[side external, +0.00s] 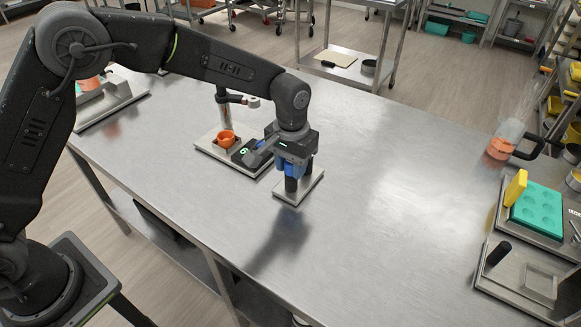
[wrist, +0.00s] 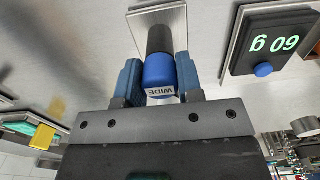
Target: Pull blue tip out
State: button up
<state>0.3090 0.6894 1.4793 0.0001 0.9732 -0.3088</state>
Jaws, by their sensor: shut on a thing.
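The blue tip (wrist: 158,72), with a white label reading "WIDE", is between the blue fingers of my gripper (wrist: 159,80) in the wrist view. My gripper is shut on it. Beyond the tip is a dark cylinder (wrist: 159,40) over a small metal plate (wrist: 172,18); the tip is in line with it, and I cannot tell how deep it sits. In the side view my gripper (side external: 292,172) points down over this plate (side external: 311,187), with the dark cylinder (side external: 291,184) below the fingers. The tip is mostly hidden by the fingers there.
A scale (side external: 251,154) with a green display and an orange cup (side external: 225,140) are close to the left of my gripper. A pitcher (side external: 508,138), a teal mould (side external: 538,208) and a yellow block (side external: 515,188) are at the right. The table's middle (side external: 390,190) is clear.

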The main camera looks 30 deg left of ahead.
grip_shut()
jog(key=shift+r, duration=0.15)
jog(key=shift+r, duration=2.95)
jog(key=shift+r, duration=0.1)
jog(key=shift+r, duration=2.45)
